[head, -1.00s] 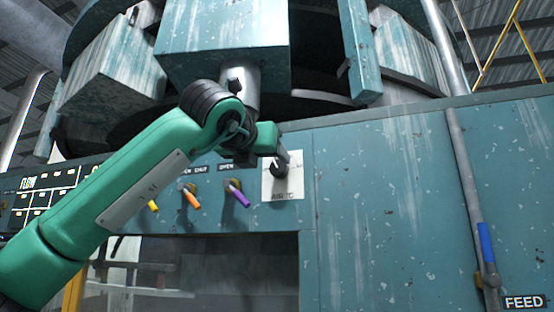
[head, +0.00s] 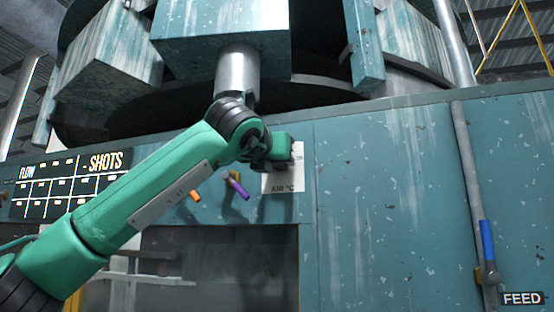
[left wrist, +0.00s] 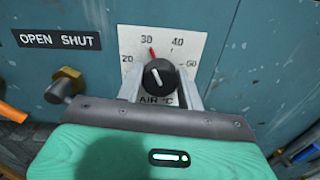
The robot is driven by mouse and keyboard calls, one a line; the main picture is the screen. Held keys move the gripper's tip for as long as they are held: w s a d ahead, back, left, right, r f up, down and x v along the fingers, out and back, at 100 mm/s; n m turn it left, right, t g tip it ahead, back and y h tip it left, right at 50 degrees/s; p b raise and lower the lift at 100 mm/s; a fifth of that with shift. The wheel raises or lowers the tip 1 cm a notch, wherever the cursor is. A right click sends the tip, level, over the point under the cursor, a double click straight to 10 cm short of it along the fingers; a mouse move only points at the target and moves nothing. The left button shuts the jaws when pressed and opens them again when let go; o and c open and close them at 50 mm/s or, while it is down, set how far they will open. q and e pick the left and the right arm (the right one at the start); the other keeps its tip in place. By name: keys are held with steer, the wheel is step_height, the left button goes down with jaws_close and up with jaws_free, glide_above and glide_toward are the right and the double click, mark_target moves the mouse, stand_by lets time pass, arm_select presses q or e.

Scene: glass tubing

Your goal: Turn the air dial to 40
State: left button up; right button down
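The air dial (left wrist: 158,77) is a round black knob with a white line, on a white scale plate (left wrist: 190,48). The plate shows 20, 30, 40 and 50 and the label AIR °C. A red mark shows just under the 30, and the knob's white line points up and slightly left towards it. My left gripper (left wrist: 160,88) has one grey finger on each side of the knob. A narrow gap seems to show beside each finger; contact is not clear. In the head view the left gripper (head: 283,152) hides the knob, and the plate (head: 285,182) shows below it. My right gripper is out of view.
An OPEN SHUT label (left wrist: 57,40) and a brass fitting (left wrist: 66,84) are left of the dial. A purple lever (head: 236,186) and an orange lever (head: 195,196) are close to my arm. The panel right of the dial is bare up to a pipe with a blue handle (head: 487,242).

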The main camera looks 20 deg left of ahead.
arm_select(q)
steer(key=shift+m, duration=0.3)
steer(key=m, duration=0.9)
stand_by(0.3)
stand_by(0.3)
steer(key=o, duration=1)
steer(key=shift+d, duration=0.1)
